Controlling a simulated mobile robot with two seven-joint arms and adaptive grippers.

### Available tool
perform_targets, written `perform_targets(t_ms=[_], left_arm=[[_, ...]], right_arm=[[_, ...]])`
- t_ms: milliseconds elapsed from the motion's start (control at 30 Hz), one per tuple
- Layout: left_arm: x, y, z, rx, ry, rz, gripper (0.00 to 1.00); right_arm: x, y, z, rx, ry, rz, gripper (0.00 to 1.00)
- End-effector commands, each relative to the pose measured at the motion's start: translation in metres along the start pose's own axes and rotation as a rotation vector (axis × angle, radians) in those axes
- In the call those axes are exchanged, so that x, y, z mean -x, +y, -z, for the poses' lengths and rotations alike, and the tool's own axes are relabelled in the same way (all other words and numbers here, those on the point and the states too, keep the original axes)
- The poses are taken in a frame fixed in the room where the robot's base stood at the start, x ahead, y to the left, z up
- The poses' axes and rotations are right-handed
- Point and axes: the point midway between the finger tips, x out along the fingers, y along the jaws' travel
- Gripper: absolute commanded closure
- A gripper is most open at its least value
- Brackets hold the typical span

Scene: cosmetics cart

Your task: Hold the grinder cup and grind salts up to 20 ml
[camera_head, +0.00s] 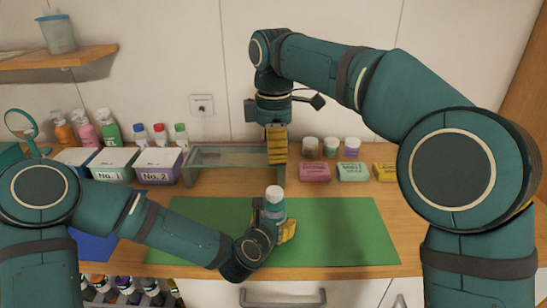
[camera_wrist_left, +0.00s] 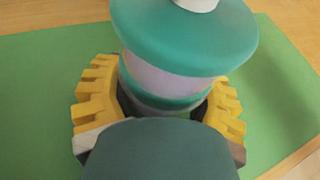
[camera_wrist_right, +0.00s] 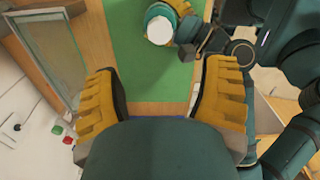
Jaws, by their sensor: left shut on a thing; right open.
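The grinder cup (camera_head: 274,208), white with teal bands and a pale top, is upright over the green mat. My left gripper (camera_head: 277,231) is shut around its lower body; in the left wrist view the yellow fingers sit on both sides of the cup (camera_wrist_left: 172,75). I cannot tell whether its base touches the mat. My right gripper (camera_head: 277,160) points down above and behind the cup, open and empty. In the right wrist view the cup's round white top (camera_wrist_right: 159,29) shows beyond the spread fingers, apart from them.
The green mat (camera_head: 345,230) is mostly clear. A glass rack (camera_head: 222,155) stands behind it, close to my right gripper. Boxes labelled No. 1 (camera_head: 108,174) and No. 2 (camera_head: 160,165) stand left. Several jars and coloured soap boxes (camera_head: 353,172) are at the back right.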

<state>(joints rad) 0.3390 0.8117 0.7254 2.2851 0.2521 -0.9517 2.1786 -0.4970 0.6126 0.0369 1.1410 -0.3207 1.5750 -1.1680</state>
Motion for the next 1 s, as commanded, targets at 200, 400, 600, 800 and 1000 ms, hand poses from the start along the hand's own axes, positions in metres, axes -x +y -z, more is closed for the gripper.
perform_targets(t_ms=[200, 400, 600, 800, 1000], left_arm=[[0.000, 0.000, 0.000, 0.000, -0.001, 0.000, 0.82], [0.000, 0.000, 0.000, 0.000, -0.001, 0.000, 0.82], [0.000, 0.000, 0.000, 0.000, -0.001, 0.000, 0.82], [0.000, 0.000, 0.000, 0.000, -0.001, 0.000, 0.82], [0.000, 0.000, 0.000, 0.000, -0.001, 0.000, 0.82]], right_arm=[[0.001, 0.000, 0.000, 0.000, 0.000, 0.000, 0.28], [-0.003, 0.000, -0.010, -0.002, 0.055, 0.011, 0.28], [-0.007, 0.000, -0.037, -0.001, 0.257, 0.019, 0.28], [-0.009, 0.000, -0.050, -0.006, 0.382, 0.003, 0.28], [-0.028, 0.000, -0.043, -0.004, 0.395, 0.002, 0.28]])
